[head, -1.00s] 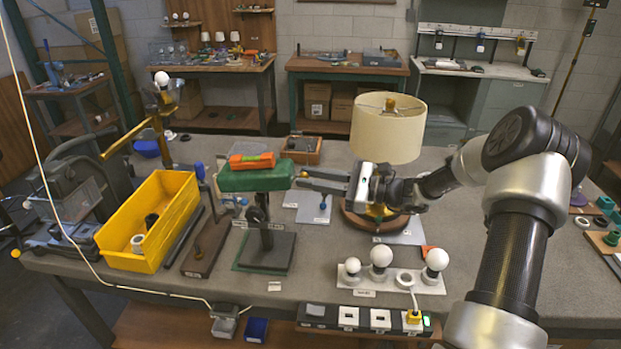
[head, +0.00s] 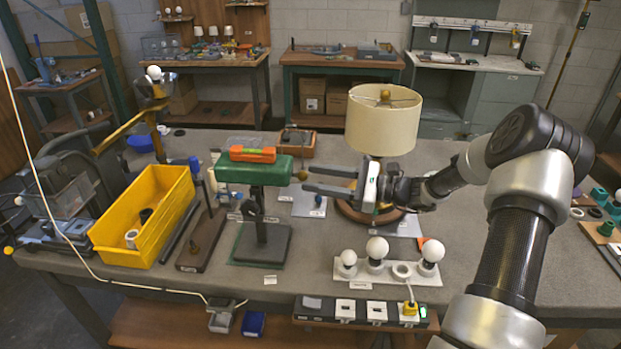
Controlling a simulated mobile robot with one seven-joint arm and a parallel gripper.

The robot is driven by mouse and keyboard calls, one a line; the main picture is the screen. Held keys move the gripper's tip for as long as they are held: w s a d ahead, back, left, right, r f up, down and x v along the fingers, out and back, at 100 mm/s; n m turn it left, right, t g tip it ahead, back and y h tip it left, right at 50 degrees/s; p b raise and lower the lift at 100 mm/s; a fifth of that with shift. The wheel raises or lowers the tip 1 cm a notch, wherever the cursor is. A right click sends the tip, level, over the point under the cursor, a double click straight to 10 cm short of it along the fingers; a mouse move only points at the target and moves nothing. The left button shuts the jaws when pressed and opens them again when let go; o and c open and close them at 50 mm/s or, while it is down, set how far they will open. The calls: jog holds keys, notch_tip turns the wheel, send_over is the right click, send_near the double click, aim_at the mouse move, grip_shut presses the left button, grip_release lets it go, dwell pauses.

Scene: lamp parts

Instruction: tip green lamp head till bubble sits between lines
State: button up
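The green lamp head (head: 255,172) sits on a dark post above a square base (head: 262,244), left of centre in the head view. It looks close to horizontal. An orange spirit level (head: 253,155) lies along its top; its bubble and lines are too small to read. A small brass-coloured knob (head: 302,174) shows at the head's right end. My gripper (head: 307,178) is open, its two dark fingers pointing left at the knob, one higher and one lower. It holds nothing visible; I cannot tell whether a finger touches the knob.
A cream-shaded lamp (head: 384,125) stands right behind my gripper. A yellow bin (head: 150,225) is to the left. A white strip with round bulbs (head: 388,272) lies at front right. Some bare grey table (head: 300,245) lies right of the lamp base.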

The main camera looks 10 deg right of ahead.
jog(key=b+v, duration=0.1)
jog(key=v, duration=1.4)
jog(key=shift+s+d, duration=0.1)
